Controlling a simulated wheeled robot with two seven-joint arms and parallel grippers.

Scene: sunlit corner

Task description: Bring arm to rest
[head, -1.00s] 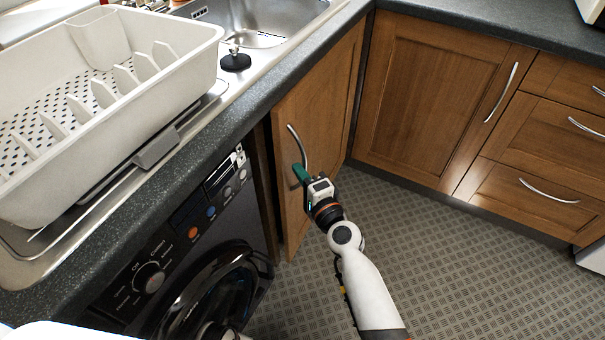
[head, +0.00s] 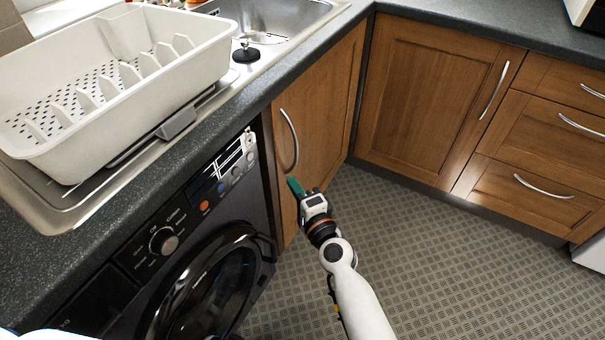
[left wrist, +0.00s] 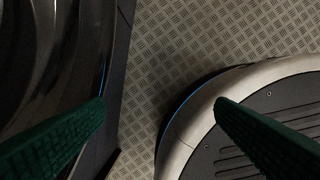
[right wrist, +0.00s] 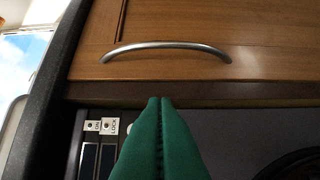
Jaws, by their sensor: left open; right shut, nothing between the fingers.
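My right gripper (head: 297,188) shows in the head view just below the curved metal handle (head: 296,145) of the wooden cabinet door (head: 325,105) under the sink. In the right wrist view its green fingers (right wrist: 160,102) are pressed together with nothing between them, and the handle (right wrist: 165,47) lies ahead, apart from the tips. My right arm (head: 345,270) reaches forward from the bottom of the head view. My left gripper (left wrist: 161,105) shows in its wrist view, open and empty, over the floor between a dark glossy surface and my round base. The head view does not show its fingers.
A black washing machine (head: 140,262) stands left of the door, under the dark worktop (head: 230,128). A white dish rack (head: 60,150) sits on the draining board beside the sink (head: 275,15). More cabinets and drawers (head: 535,135) line the back right. The patterned floor (head: 450,260) is clear.

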